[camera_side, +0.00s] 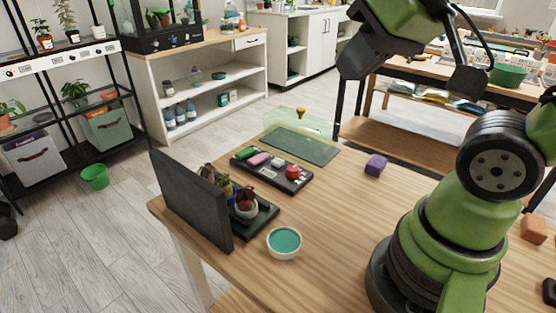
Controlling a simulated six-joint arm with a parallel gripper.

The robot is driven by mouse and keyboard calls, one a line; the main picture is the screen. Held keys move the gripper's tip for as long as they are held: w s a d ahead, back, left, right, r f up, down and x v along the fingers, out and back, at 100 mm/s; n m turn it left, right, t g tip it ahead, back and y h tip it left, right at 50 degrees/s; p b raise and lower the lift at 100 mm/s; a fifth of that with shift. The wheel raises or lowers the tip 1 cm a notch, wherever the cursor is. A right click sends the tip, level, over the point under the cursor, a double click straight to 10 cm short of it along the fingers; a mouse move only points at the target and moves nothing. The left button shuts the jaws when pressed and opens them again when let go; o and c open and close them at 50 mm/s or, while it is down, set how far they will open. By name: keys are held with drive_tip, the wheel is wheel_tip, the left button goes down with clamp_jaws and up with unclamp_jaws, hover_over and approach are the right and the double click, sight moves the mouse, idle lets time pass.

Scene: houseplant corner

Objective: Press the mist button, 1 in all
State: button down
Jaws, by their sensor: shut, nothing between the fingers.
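A dark control panel (266,181) lies on the wooden table. It carries a green button (245,153), a pink button (258,159), a pale piece (277,162) and a raised red button (292,172). Any labels are too small to read, so I cannot tell which is the mist button. My gripper (352,63) seems to be the dark end of my arm at the top, high above the table and right of the panel. It is shut and empty, apart from the panel. Its fingertips are not clear.
A dark upright board (190,200) stands left of small potted plants on a black tray (262,222). A teal-filled white bowl (284,243) is in front. Behind the panel are a green mat (300,146) and a clear cover (300,120). A purple block (376,164) lies right.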

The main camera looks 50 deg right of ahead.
drive_tip(key=w+d+n+h, duration=0.3)
drive_tip(key=w+d, duration=0.3)
drive_tip(key=w, duration=0.2)
drive_tip(key=n+t+y, duration=0.1)
drive_tip(key=n+y, duration=0.3)
drive_tip(key=n, duration=0.8)
hover_over(278, 162)
wheel_tip(278, 162, down, 18)
drive_tip(key=shift+r, duration=0.2)
drive_tip(key=shift+f, duration=4.4)
drive_tip(key=shift+f, duration=0.4)
